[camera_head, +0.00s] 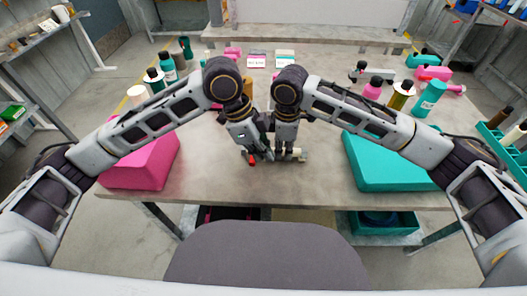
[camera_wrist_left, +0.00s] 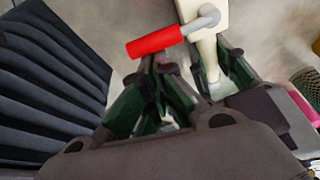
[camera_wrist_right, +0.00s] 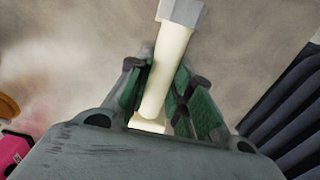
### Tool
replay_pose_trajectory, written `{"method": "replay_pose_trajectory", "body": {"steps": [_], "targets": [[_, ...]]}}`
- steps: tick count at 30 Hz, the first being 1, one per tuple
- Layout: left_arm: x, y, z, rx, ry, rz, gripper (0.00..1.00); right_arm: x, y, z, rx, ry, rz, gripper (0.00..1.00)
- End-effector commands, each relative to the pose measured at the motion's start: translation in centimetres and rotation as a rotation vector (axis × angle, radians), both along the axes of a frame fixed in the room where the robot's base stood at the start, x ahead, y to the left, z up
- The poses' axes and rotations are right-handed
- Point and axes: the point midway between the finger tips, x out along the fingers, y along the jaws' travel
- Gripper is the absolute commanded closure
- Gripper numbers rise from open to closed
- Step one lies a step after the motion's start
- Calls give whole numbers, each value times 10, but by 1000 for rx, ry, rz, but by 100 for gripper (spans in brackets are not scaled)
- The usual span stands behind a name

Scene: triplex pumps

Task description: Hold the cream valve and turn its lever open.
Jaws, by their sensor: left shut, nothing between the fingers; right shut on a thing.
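The cream valve (camera_head: 299,154) is at the table's front middle, between my grippers' tips. In the right wrist view its cream body (camera_wrist_right: 168,65) runs between the fingers of my right gripper (camera_wrist_right: 162,78), which is shut on it; a grey end piece shows beyond. In the left wrist view the valve (camera_wrist_left: 208,48) has a bent grey lever with a red grip (camera_wrist_left: 155,42). My left gripper (camera_wrist_left: 165,72) is shut and empty, its tips right by the red grip; I cannot tell if they touch. The red grip also shows in the head view (camera_head: 251,160).
A pink block (camera_head: 145,165) lies left and a teal block (camera_head: 385,165) right on the grey table (camera_head: 220,185). Bottles and pump parts stand farther back on both sides. My two grippers are close together, with little room between them.

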Motion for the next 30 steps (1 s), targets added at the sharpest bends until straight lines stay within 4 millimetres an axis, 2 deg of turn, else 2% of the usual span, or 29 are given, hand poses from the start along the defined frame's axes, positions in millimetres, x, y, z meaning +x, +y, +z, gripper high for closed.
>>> {"method": "replay_pose_trajectory", "body": {"steps": [12, 30], "targets": [[-3, 14, 0, 0, 1, -142, 100, 0, 0, 1, 0, -1, 0, 100], [3, 51, -1, 0, 1, -141, 100, 0, 0, 1, 0, -1, 0, 100]]}}
